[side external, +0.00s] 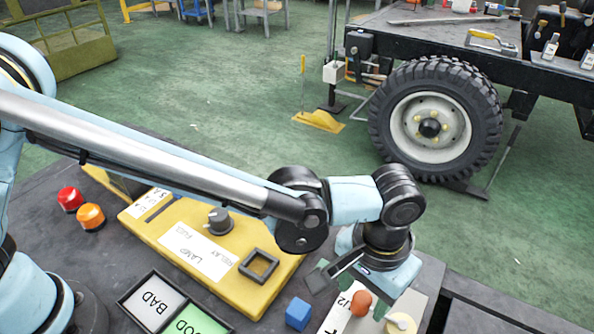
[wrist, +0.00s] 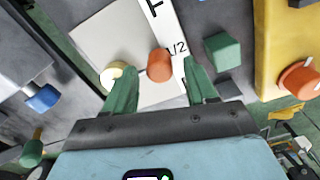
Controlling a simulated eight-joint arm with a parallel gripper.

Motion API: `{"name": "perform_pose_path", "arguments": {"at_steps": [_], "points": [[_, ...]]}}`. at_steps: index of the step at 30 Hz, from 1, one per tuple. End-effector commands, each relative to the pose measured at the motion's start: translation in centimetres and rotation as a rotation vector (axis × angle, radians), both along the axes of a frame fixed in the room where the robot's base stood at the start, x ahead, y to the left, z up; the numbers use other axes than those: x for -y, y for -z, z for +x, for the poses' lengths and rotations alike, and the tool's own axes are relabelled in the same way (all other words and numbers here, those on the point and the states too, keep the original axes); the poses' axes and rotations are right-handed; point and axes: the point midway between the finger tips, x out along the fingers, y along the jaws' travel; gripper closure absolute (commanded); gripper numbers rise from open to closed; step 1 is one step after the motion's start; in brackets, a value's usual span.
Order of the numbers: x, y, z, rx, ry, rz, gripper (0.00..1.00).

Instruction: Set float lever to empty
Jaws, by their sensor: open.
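The float lever shows as an orange ball knob (side external: 361,302) over a pale gauge plate (side external: 338,320), close to the "1/2" mark. In the wrist view the orange knob (wrist: 159,65) stands beside the "1/2", with the "F" farther up the scale. A cream round knob (wrist: 112,74) sits to its left on the plate; it also shows in the side view (side external: 400,324). The empty mark is not visible. My gripper (wrist: 161,70) is open, its two green fingers on either side of the orange knob, with gaps. In the side view it is low over the plate.
A green cube (wrist: 223,50) lies just right of the plate, near one finger. A blue cube (side external: 298,313) lies left of the plate. A yellow lamp relay box (side external: 160,235) and the BAD tray (side external: 152,302) stand further left. A wheeled chassis (side external: 435,118) is behind.

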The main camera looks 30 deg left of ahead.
Motion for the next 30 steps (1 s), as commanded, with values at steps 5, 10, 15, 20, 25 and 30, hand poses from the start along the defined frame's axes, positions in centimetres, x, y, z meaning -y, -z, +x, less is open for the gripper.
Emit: {"name": "perform_pose_path", "arguments": {"at_steps": [5, 10, 15, 20, 25, 30], "points": [[0.0, 1.7, 0.0, 0.0, 0.0, 0.0, 0.44], [0.0, 2.1, 0.0, 0.0, 0.0, 0.0, 0.44], [0.0, 2.1, 0.0, 0.0, 0.0, 0.0, 0.44], [0.0, 2.1, 0.0, 0.0, 0.0, 0.0, 0.65], [0.0, 2.1, 0.0, 0.0, 0.0, 0.0, 0.91], [0.0, 2.1, 0.0, 0.0, 0.0, 0.0, 1.0]]}}
